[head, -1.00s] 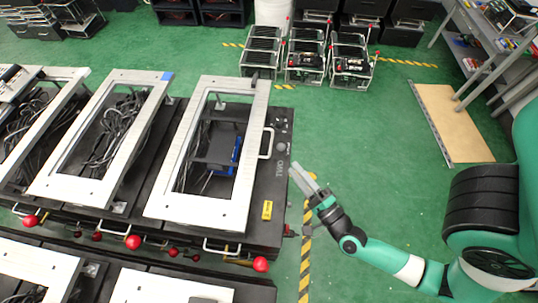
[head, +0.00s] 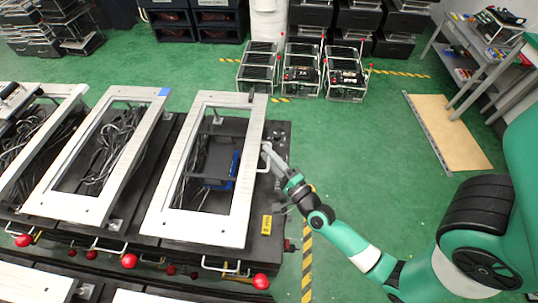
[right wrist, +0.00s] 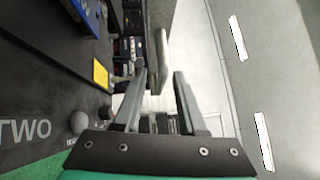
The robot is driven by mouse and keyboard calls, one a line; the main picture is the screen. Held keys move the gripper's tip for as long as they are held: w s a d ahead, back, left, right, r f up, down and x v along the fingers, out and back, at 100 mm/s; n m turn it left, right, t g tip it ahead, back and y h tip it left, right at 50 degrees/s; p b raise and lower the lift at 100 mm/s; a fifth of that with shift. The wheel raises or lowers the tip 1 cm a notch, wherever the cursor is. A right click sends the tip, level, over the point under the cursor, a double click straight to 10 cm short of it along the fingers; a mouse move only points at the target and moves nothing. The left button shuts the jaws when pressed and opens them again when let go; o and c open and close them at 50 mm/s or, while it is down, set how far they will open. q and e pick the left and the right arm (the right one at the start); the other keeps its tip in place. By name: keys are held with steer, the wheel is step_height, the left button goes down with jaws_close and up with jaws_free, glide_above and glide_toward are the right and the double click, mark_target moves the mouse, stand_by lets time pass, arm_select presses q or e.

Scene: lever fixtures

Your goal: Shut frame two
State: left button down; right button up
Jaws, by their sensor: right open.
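Frame two (head: 195,225) is a silver rectangular frame, the rightmost of the row in the head view, raised over a dark base (head: 267,205). The base's "TWO" label shows in the right wrist view (right wrist: 25,130). A pale handle (right wrist: 162,58) is at the frame's right side. My right gripper (head: 270,151) is open at this handle. In the right wrist view the handle lies between and just beyond the fingertips (right wrist: 158,85); I cannot tell whether they touch it. My left gripper is not in view.
Two similar frames stand to the left, the nearer one (head: 75,205) being beside frame two. Red-knobbed levers (head: 261,282) line the front edge. A yellow tag (head: 266,225) is on the base. Small racks (head: 300,70) stand behind.

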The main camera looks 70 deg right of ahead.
steer(key=shift+c, duration=0.2)
jaws_close()
stand_by(1.1)
